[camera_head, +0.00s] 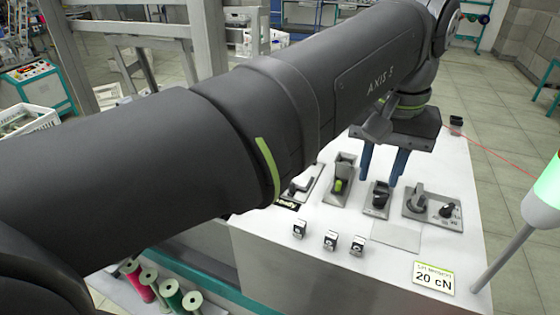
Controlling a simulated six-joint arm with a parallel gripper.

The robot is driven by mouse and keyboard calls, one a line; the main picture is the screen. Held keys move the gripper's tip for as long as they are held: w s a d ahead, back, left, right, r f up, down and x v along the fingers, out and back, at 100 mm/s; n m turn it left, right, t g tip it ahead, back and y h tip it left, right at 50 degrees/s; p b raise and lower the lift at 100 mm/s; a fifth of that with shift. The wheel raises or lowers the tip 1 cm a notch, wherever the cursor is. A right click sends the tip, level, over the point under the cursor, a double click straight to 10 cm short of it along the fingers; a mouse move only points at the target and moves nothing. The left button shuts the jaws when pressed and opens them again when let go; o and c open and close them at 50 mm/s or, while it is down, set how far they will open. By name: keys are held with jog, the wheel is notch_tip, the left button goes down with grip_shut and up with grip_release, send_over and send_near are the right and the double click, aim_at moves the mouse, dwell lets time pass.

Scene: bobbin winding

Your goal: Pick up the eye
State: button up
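I cannot tell for sure which thing is the eye. Three small black-and-white blocks stand in a row near the front of the white bench: a left block (299,228), a middle block (330,240) and a right block (358,246). Their faces are too small to read clearly. My gripper (379,180) hangs over the bench, behind these blocks, with its two blue fingers pointing down. The fingers are apart and I see nothing between them. My dark arm crosses the view and hides part of the bench.
Behind the blocks are grey fixtures: one with a green-yellow part (338,186), a black-knobbed one (377,200) and a wider two-part one (432,207). A "20 cN" sign (433,278) and a lamp post (505,255) stand at right. Thread spools (172,295) sit lower left.

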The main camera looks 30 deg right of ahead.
jog(key=a, duration=0.2)
jog(key=m+t+h, duration=0.1)
send_over(359, 240)
jog(key=f, duration=1.2)
jog(key=shift+s+a+f, duration=0.1)
jog(key=shift+a+f, duration=0.2)
jog(key=shift+f, duration=0.1)
jog(key=shift+d+f, duration=0.15)
jog(key=shift+f, duration=1.2)
jog(key=shift+d+f, duration=0.15)
jog(key=shift+f, duration=1.2)
jog(key=shift+c, duration=0.2)
grip_shut()
